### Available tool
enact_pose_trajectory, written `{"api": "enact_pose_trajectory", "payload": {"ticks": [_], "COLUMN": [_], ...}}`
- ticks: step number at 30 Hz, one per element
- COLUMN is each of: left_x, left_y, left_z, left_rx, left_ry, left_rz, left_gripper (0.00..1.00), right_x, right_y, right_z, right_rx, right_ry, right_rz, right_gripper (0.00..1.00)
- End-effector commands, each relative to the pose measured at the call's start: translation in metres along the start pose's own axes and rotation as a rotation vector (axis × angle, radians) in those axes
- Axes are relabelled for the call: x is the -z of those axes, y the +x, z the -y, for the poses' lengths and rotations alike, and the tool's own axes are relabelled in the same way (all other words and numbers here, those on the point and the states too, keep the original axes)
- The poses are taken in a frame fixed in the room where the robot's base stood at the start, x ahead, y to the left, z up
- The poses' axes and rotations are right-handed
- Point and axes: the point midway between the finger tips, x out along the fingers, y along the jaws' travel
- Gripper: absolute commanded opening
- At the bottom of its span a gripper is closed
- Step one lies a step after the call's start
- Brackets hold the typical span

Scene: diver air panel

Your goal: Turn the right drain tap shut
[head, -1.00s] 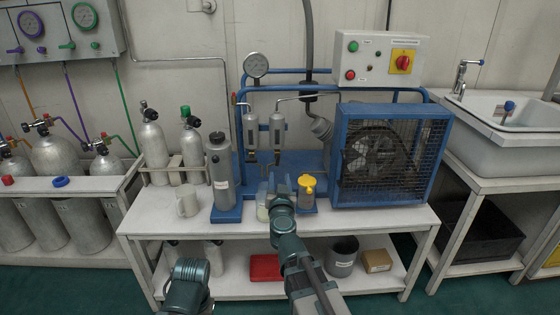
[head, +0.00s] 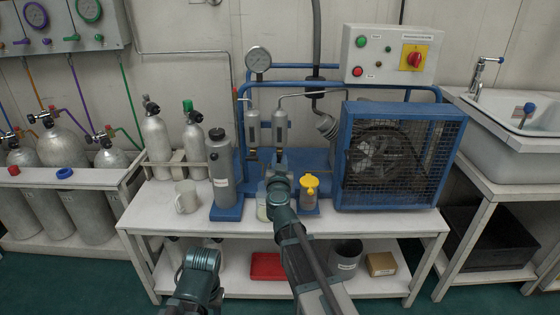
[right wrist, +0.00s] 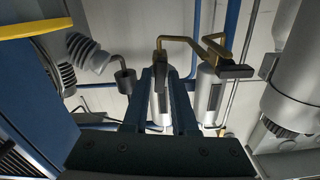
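Two grey filter cylinders stand side by side on the blue compressor frame. The right filter (head: 280,128) has the right drain tap (right wrist: 162,44) under it, with brass pipework in the right wrist view. The left filter (head: 252,128) has the left drain tap with a black lever (right wrist: 236,72). My right gripper (right wrist: 165,74) is in front of the right filter's lower end, fingers apart with the cylinder visible between them. In the head view my right wrist hides the fingers. My left gripper is out of view; only my arm shows.
A yellow-topped grey container (head: 309,192) stands close right of my right wrist, before the caged fan (head: 398,158). A tall grey cylinder (head: 220,170) and a white mug (head: 186,197) stand to the left. The bench front (head: 390,222) is clear.

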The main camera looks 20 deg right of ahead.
Motion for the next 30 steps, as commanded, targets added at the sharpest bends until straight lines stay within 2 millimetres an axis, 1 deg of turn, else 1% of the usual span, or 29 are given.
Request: {"api": "enact_pose_trajectory", "payload": {"ticks": [1, 3, 4, 14, 19, 23, 30], "left_x": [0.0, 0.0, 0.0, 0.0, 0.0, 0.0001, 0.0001], "left_y": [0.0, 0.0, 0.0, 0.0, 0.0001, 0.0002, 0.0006], "left_z": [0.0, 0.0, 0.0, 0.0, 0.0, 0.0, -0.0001], "left_rx": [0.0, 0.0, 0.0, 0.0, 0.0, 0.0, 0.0], "left_ry": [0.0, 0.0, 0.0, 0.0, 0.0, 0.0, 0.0], "left_rz": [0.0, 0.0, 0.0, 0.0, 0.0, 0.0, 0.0], "left_gripper": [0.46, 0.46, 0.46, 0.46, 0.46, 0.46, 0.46], "right_x": [0.0, 0.0, 0.0, 0.0, 0.0, -0.0001, -0.0003], "right_y": [0.0, 0.0, 0.0, 0.0, 0.0, -0.0001, -0.0001], "right_z": [-0.0001, -0.0001, -0.0001, -0.0002, -0.0004, -0.0008, -0.0017], "right_rx": [0.0, 0.0, 0.0, 0.0, 0.0, 0.0, 0.0], "right_ry": [0.0, 0.0, 0.0, 0.004, 0.045, 0.117, 0.323], "right_rz": [0.0, 0.0, 0.0, 0.0, 0.0, 0.0, 0.0], "right_gripper": [0.15, 0.02, 0.0, 0.0, 0.0, 0.0, 0.0]}}
